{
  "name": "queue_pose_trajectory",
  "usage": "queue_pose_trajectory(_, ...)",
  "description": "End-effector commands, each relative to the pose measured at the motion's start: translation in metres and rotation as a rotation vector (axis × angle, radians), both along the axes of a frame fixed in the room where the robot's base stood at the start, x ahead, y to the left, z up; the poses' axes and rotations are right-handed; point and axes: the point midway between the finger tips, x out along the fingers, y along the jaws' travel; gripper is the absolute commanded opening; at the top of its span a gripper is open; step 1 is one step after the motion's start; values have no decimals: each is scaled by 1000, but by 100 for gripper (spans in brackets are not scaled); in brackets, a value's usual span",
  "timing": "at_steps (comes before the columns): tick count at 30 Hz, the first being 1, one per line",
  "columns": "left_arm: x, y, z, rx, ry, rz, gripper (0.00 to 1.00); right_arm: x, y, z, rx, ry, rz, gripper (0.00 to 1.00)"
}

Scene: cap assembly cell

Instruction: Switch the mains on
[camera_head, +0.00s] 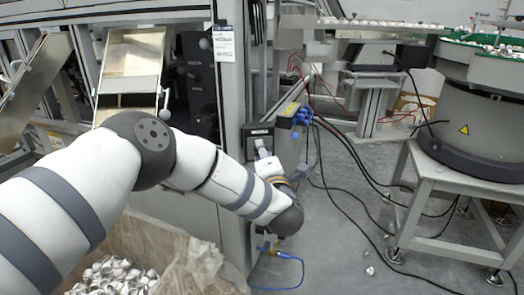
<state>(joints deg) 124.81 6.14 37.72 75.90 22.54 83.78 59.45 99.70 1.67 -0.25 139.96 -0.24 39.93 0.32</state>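A dark box with a pale label strip (259,132), which looks like the mains switch, is mounted on the machine's grey post near the middle of the view. My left arm comes in from the left and bends at its wrist below this box. The end of the arm, with a white part at my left gripper (264,155), points up at the lower front of the box. It overlaps the box in the picture; I cannot tell if they touch. The fingers are too small and partly hidden, so their opening and the switch handle's position are unclear. My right gripper is not in view.
Blue connectors (295,115) with cables sit just right of the box. Black cables (350,190) and a blue hose (285,287) lie on the floor. A bowl feeder (475,120) stands on a frame at right. A lined carton (190,262) of caps is below my arm.

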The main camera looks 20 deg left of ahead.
Motion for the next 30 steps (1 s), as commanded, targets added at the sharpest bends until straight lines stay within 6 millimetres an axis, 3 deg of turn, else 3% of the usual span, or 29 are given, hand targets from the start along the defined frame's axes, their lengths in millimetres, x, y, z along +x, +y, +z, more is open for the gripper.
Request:
queue_pose_trajectory(12, 0, 0, -1, 188, 101, 0, 0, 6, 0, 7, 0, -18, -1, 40)
queue_pose_trajectory(30, 0, 0, -2, 228, 125, 0, 0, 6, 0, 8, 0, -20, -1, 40)
